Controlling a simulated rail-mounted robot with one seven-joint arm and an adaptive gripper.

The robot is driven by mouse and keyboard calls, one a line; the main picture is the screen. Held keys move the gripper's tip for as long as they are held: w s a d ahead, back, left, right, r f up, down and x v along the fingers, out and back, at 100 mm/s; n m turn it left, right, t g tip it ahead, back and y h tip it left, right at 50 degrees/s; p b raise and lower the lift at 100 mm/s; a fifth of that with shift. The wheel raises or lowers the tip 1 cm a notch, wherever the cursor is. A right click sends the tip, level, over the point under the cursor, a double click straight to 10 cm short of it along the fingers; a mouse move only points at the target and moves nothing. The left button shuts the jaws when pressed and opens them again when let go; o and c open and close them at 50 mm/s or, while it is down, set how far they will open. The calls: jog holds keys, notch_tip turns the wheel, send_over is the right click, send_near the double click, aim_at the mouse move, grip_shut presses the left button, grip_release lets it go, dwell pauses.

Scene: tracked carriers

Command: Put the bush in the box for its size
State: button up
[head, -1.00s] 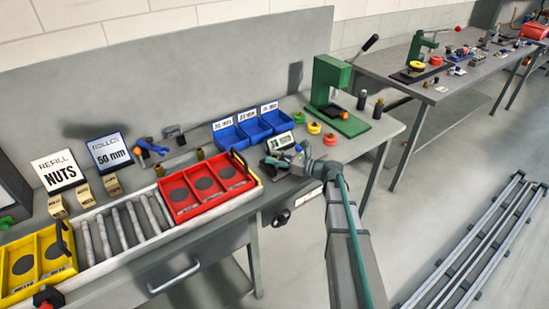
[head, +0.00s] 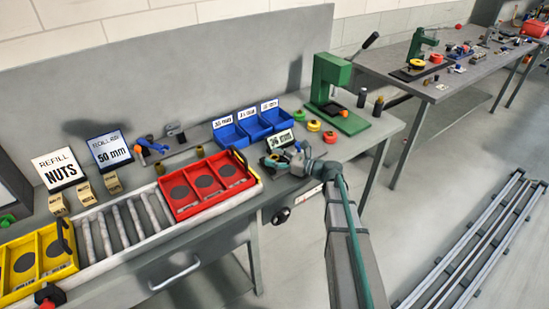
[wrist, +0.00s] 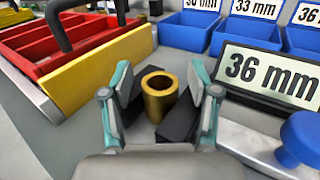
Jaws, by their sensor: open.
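A brass bush (wrist: 159,102), a short hollow ring, stands upright between the fingers of my gripper (wrist: 158,106) in the wrist view. My gripper is open around it, with a gap visible at the sides. In the head view my gripper (head: 284,160) is low over the bench by the display, and the bush there cannot be made out. The display (wrist: 268,76) reads 36 mm. Three blue boxes stand behind: the left one (wrist: 187,36) seems labelled 30 mm, the middle one (wrist: 244,38) 33 mm, the right one (wrist: 303,42) 36 mm.
A red crate (head: 207,208) with a yellow end (wrist: 108,68) stands close left of my gripper. A blue knob (wrist: 300,136) is at the right. A green press (head: 329,82) stands right of the boxes. A yellow crate (head: 40,285) sits at the far left.

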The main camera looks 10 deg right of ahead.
aim_at(274, 157)
jog(key=shift+o, duration=0.5)
jog(key=b+v, duration=0.2)
jog(key=v, duration=0.9)
jog(key=shift+a+b, duration=0.1)
jog(key=shift+b, duration=0.3)
